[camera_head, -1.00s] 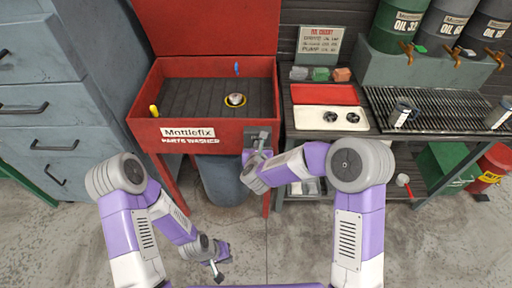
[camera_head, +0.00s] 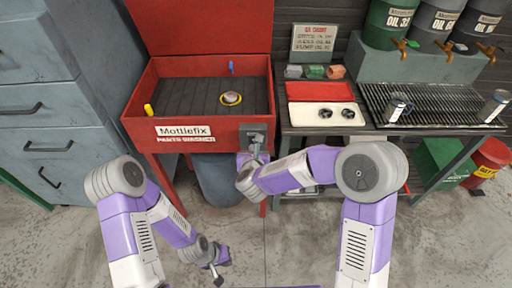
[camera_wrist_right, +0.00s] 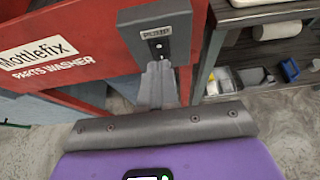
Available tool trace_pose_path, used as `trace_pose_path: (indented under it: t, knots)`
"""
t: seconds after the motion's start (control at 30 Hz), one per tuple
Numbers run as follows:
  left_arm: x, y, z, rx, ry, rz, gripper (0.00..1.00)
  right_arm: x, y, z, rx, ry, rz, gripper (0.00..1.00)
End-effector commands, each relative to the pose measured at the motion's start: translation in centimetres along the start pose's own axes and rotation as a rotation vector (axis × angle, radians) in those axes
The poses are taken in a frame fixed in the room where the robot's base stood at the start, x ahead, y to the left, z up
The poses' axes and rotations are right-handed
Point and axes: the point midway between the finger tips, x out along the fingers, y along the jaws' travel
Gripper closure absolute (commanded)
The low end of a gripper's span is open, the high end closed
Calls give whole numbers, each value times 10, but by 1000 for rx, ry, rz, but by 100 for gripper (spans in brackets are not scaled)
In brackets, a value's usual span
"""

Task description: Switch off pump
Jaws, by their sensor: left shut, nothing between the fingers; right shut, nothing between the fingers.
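The parts washer (camera_head: 133,128) is a red open-topped tub on legs. A grey pump switch box (camera_head: 257,130) is fixed at its front right corner. In the right wrist view the box (camera_wrist_right: 128,22) carries a "PUMP" label and a small dark switch plate (camera_wrist_right: 158,44). My right gripper (camera_head: 257,146) is shut and empty, its tips (camera_wrist_right: 159,68) just below the switch plate; I cannot tell whether they touch it. The switch's position is too small to read. My left gripper (camera_head: 217,277) is shut and empty, low over the floor.
Oil drums (camera_head: 390,22) stand behind. Grey drawers (camera_head: 40,100) are at left. A grey bin (camera_head: 215,182) is under the washer.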

Motion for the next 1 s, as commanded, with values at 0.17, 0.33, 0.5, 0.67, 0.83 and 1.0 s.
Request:
trace_pose_path:
  t: [0.17,0.33,0.5,0.67,0.83,1.0]
  knots:
    - [-13,5,0,0,2,0,100,-45,0,15,-1,-6,1,100]
    - [-18,7,0,0,2,0,100,-75,0,20,-1,-4,0,100]
    - [-20,7,0,0,2,0,100,-90,0,22,0,-4,0,100]
    - [-20,7,0,0,1,0,100,-92,-1,21,1,-2,-2,100]
    - [-20,7,0,0,1,0,100,-92,-1,21,1,-2,-2,100]
    - [-20,7,0,0,1,0,100,-92,-1,21,1,-2,-1,100]
